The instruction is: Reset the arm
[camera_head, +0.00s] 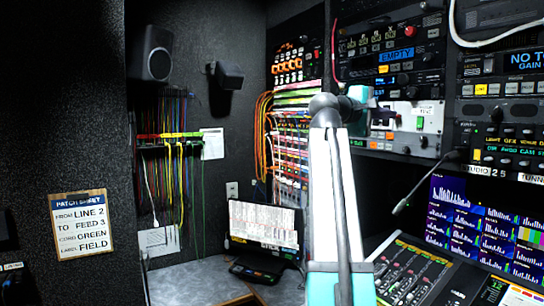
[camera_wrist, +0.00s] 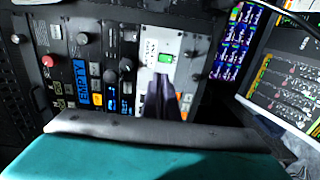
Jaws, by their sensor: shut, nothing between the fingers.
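My arm rises through the middle of the head view, white with teal parts, and bends at a grey joint near the equipment rack. My gripper (camera_wrist: 162,88) shows in the wrist view as dark fingers beyond a grey bar and teal housing. The fingers are together, with nothing held. They point towards a pale rack panel (camera_wrist: 160,50) with a green button (camera_wrist: 166,57). I cannot tell whether the tips touch it. In the head view the fingers are hidden or too small to make out.
Rack units with a blue EMPTY display (camera_head: 396,55) stand behind my arm. A mixing console (camera_head: 408,272) and a monitor (camera_head: 485,225) are at right. A laptop-like screen (camera_head: 265,228) sits on the desk. Coloured cables (camera_head: 180,150) hang at left beside a patch sheet (camera_head: 81,222).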

